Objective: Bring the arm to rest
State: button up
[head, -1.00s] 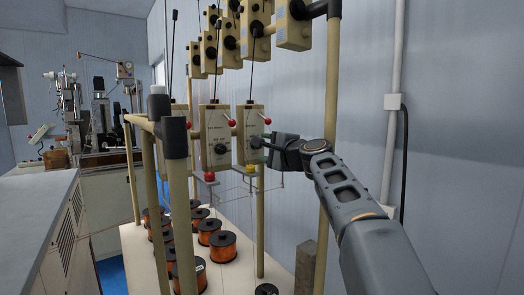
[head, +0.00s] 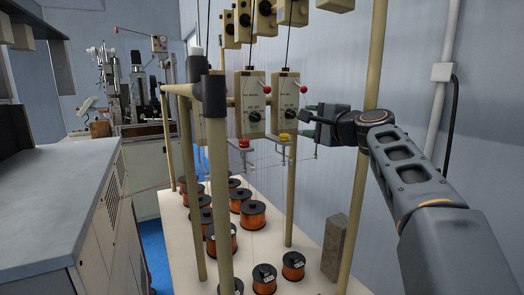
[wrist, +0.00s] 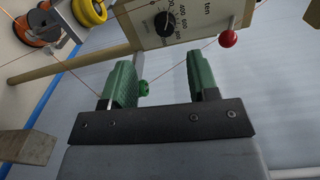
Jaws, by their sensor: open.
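My gripper (head: 318,122) is held out at the right of the frame of poles in the head view, just right of the right-hand tensioner box (head: 284,103). My arm reaches in from the right side of the head view. I cannot tell how near the jaws are to the thin wires.
Beige poles (head: 221,190) stand around the gripper. Copper wire spools (head: 252,213) sit on the white base (head: 190,262) below. A grey cabinet (head: 60,190) stands left; the wall is at right.

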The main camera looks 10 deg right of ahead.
jog(key=s+a+f+n+g+h+p, duration=0.15)
jog(key=s+f+n+g, duration=0.25)
jog(key=f, duration=0.7)
jog(key=s+f+n+g+h+p, duration=0.1)
jog(key=s+f+n+g+h, duration=0.2)
jog(key=f, duration=0.8)
jog(key=s+a+f+n+g+h+p, duration=0.1)
jog(key=s+f+n+g+p, duration=0.2)
jog(key=s, duration=0.6)
jog(key=s+f+n+g+h+p, duration=0.1)
jog(key=s+f+n+g+p, duration=0.1)
jog(key=s, duration=0.8)
jog(key=shift+a+f+n+g+p, duration=0.4)
jog(key=shift+f+n+p, duration=0.15)
jog(key=shift+f+n, duration=1.05)
